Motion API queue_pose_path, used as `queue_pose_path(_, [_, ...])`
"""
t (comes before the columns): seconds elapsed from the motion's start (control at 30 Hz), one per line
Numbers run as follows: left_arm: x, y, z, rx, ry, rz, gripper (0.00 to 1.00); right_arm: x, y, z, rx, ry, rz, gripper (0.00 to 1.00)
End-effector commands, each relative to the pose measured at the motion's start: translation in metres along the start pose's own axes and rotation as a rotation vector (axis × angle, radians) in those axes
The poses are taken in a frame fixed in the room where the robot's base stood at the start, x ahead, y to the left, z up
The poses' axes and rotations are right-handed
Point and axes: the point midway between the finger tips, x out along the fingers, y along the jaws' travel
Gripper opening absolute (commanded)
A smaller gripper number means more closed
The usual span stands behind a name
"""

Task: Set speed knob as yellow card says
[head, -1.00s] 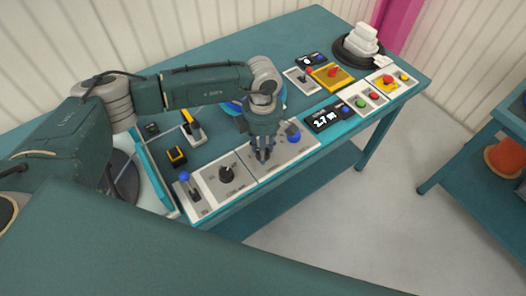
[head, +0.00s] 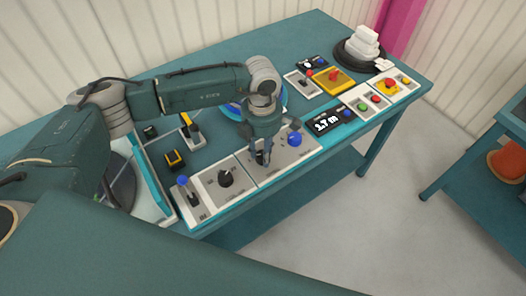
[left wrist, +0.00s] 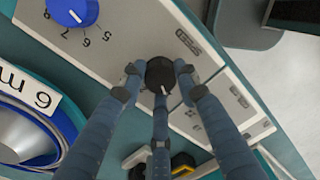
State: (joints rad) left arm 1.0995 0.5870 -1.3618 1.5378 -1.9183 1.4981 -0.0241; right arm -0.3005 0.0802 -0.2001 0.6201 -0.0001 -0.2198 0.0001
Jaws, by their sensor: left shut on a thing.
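My left gripper (head: 261,156) is over the grey control panel (head: 277,172) at the table's front edge. Its fingers are closed around a black knob with a white pointer line, seen in the left wrist view (left wrist: 160,72). That knob is mostly hidden by the fingers in the head view. A blue knob (head: 295,138) is on the same panel to the right; numbers ring it in the left wrist view (left wrist: 72,10). Another black knob (head: 226,178) is on the panel to the left. I cannot make out a yellow card. My right gripper is not in view.
A blue-topped lever (head: 183,181) is at the panel row's left end. A cable reel with a white label (left wrist: 30,90) is behind the panel.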

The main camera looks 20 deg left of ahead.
Motion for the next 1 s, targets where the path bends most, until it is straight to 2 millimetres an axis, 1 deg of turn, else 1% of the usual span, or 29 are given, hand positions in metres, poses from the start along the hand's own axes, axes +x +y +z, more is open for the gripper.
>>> queue_pose_path(0.03, [-0.003, 0.003, -0.001, -0.003, 0.0, 0.006, 0.05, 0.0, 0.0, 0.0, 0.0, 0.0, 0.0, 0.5])
queue_pose_path(0.1, [-0.003, 0.003, -0.001, -0.003, 0.0, 0.006, 0.05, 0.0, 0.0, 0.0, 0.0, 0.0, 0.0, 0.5])
queue_pose_path(0.13, [-0.003, 0.003, 0.0, -0.003, -0.001, 0.006, 0.37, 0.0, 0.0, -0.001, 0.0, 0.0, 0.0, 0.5])
queue_pose_path(0.2, [-0.002, 0.003, 0.0, -0.002, -0.001, 0.005, 0.5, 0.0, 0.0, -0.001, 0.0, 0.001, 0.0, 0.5])
queue_pose_path(0.47, [-0.001, 0.001, 0.0, 0.0, 0.0, 0.002, 0.5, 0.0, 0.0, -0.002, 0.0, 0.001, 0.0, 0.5])
queue_pose_path(0.57, [-0.005, 0.001, 0.0, 0.0, -0.002, 0.002, 0.5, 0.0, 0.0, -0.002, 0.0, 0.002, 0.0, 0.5])
queue_pose_path(0.67, [-0.017, 0.002, 0.0, 0.0, -0.002, 0.003, 0.5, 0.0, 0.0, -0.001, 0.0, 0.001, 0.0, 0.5])
queue_pose_path(1.0, [-0.088, 0.002, 0.0, -0.001, -0.003, 0.005, 0.5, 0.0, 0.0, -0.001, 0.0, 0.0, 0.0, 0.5])
